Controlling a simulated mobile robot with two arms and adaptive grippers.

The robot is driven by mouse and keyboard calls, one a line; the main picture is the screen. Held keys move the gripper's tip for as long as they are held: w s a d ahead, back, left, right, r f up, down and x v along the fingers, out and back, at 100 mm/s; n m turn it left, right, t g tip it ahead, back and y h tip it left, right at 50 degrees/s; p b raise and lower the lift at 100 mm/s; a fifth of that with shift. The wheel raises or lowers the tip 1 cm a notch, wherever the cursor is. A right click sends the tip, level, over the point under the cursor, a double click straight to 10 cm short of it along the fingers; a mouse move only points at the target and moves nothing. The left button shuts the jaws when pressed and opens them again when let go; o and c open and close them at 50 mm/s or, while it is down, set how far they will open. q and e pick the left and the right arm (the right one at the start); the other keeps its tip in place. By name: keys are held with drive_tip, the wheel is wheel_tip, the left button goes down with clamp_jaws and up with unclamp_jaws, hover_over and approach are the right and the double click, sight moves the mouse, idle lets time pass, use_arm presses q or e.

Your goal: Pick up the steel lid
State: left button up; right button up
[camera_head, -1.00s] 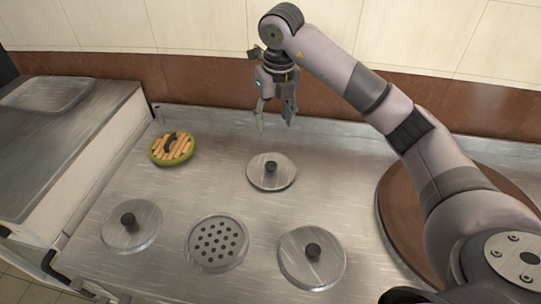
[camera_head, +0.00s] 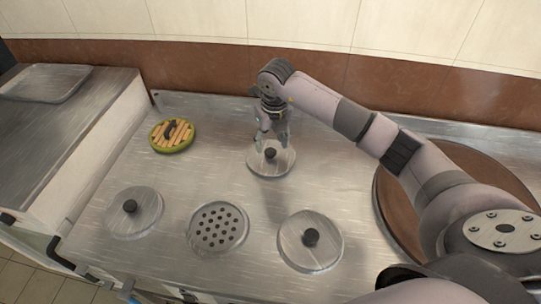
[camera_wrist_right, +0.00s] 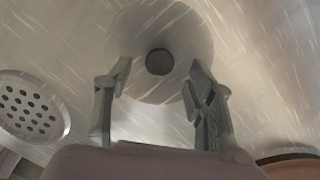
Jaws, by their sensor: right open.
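Three round steel lids with dark knobs rest on the steel counter. The back steel lid (camera_head: 257,167) lies below my right gripper (camera_head: 272,143), the front left lid (camera_head: 146,215) stands to the left, and the front right lid (camera_head: 325,250) is nearer to me. My right gripper points down, open, with its fingertips around or just above the back lid's knob (camera_head: 270,153). In the right wrist view, the knob (camera_wrist_right: 159,62) shows between and slightly beyond the two open fingers (camera_wrist_right: 160,85), with no visible contact. My left gripper is not in view.
A perforated steel plate (camera_head: 218,228) sits between the two front lids. A green-rimmed round item with wooden slats (camera_head: 172,135) lies at the back left. A large brown round cover (camera_head: 392,215) is at the right, partly behind my arm. A tray (camera_head: 45,83) lies on the left counter.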

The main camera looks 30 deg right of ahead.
sight(271, 151)
wheel_tip(271, 151, down, 3)
drive_tip(key=shift+w+f, duration=0.1)
drive_tip(key=shift+f, duration=0.1)
clamp_jaws()
idle(0.6)
